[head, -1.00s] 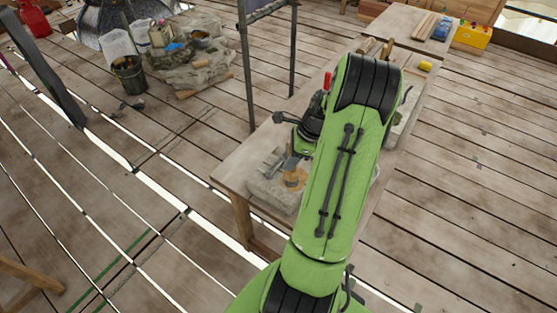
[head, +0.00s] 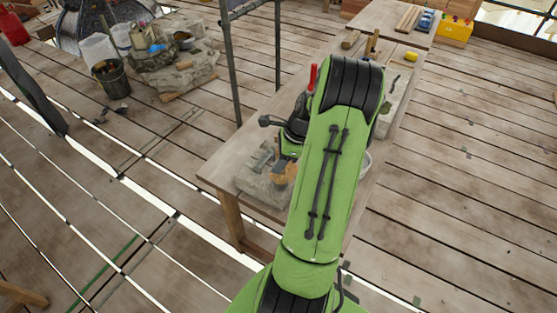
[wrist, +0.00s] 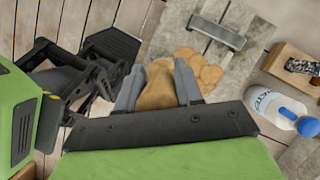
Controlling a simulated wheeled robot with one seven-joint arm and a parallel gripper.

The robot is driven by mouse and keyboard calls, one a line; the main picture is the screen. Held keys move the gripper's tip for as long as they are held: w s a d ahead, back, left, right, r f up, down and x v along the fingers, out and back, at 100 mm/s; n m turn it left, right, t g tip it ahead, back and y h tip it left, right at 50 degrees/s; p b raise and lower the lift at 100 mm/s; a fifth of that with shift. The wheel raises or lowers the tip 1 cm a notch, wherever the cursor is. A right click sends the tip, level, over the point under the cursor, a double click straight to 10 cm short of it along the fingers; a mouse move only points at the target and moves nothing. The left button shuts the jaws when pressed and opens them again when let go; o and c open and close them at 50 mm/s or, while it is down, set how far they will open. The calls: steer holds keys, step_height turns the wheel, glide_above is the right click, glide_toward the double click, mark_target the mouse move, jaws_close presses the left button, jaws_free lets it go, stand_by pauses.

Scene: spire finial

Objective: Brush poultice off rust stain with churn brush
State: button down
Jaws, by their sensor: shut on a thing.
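My gripper (wrist: 157,88) is shut on a tan churn brush (wrist: 158,90), held between its two grey fingers. Beside the brush lies a patch of orange-brown poultice (wrist: 197,67) on a grey stone slab (wrist: 165,30). The brush end overlaps the patch's left edge in the wrist view; I cannot tell if it touches. The rust stain itself cannot be told apart from the patch. In the head view the stone (head: 255,185) lies at the table's near left corner, with tan-orange showing beside my arm. My gripper is mostly hidden there.
A metal cramp (wrist: 218,31) sits on the stone near the patch. A blue-capped bottle (wrist: 272,107) and a wooden block with dark bristles (wrist: 293,65) lie to the right. The wooden table (head: 225,165) has a scaffold post (head: 233,75) behind it.

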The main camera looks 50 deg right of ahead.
steer(key=shift+f+b, duration=0.4)
steer(key=shift+f, duration=0.35)
stand_by(0.4)
steer(key=shift+d+r+p, duration=0.1)
steer(key=shift+d+p, duration=0.3)
steer(key=shift+d, duration=0.05)
steer(key=shift+w+d+p, duration=1.3)
steer(key=shift+d+p, duration=1.4)
steer(key=shift+d, duration=2.25)
steer(key=shift+s+a, duration=0.15)
steer(key=shift+a, duration=1.7)
steer(key=shift+s+a, duration=0.15)
steer(key=shift+a, duration=1.65)
steer(key=shift+s+a, duration=0.15)
steer(key=shift+a, duration=1.7)
steer(key=shift+w, duration=0.1)
